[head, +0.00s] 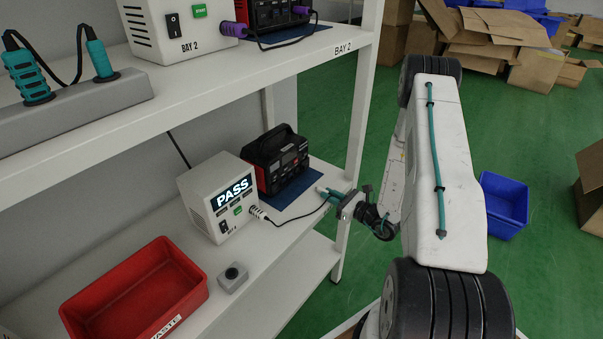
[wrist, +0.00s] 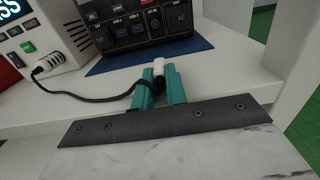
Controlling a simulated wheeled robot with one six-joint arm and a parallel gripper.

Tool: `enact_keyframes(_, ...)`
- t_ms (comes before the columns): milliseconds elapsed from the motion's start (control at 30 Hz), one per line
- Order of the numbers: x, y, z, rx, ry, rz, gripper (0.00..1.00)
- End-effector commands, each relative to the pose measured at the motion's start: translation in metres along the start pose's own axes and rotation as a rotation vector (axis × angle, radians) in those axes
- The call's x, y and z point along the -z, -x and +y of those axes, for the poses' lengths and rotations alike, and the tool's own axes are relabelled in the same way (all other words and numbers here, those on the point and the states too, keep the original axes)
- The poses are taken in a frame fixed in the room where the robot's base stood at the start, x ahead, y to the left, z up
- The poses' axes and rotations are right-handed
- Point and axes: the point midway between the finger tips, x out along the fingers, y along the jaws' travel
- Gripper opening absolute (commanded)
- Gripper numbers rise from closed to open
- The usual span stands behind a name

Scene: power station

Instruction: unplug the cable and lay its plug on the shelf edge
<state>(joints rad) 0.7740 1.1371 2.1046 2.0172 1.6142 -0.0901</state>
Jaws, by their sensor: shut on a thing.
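My gripper (head: 335,194) is at the front edge of the middle shelf (head: 265,262), in front of the black and red power station (head: 278,160). Its teal fingers (wrist: 159,92) are shut on a white plug (wrist: 158,68) at one end of the black cable (wrist: 95,98). The plug is out of the power station's sockets. I cannot tell whether it touches the shelf. The cable's other end, a white connector (head: 259,212), sits in the front of the white tester (head: 215,187). The tester's screen reads PASS.
A blue mat (head: 280,203) lies under the power station. A red bin (head: 130,290) and a small grey button box (head: 233,276) stand to the left on this shelf. A white shelf post (head: 360,120) rises just right of my gripper. The upper shelf overhangs.

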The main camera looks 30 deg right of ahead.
Motion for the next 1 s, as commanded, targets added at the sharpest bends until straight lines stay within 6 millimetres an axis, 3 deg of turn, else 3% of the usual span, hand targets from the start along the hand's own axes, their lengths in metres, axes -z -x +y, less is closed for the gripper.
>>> enact_keyframes(167,0.0,0.0,0.0,0.0,0.0,0.0,0.0)
enact_keyframes(200,0.0,0.0,0.0,0.0,0.0,0.0,0.22)
enact_keyframes(267,0.0,0.0,0.0,0.0,0.0,0.0,0.39)
enact_keyframes(633,0.0,0.006,-0.001,0.002,0.0,0.001,0.39)
enact_keyframes(1000,0.0,0.065,-0.001,0.005,-0.001,0.001,0.39)
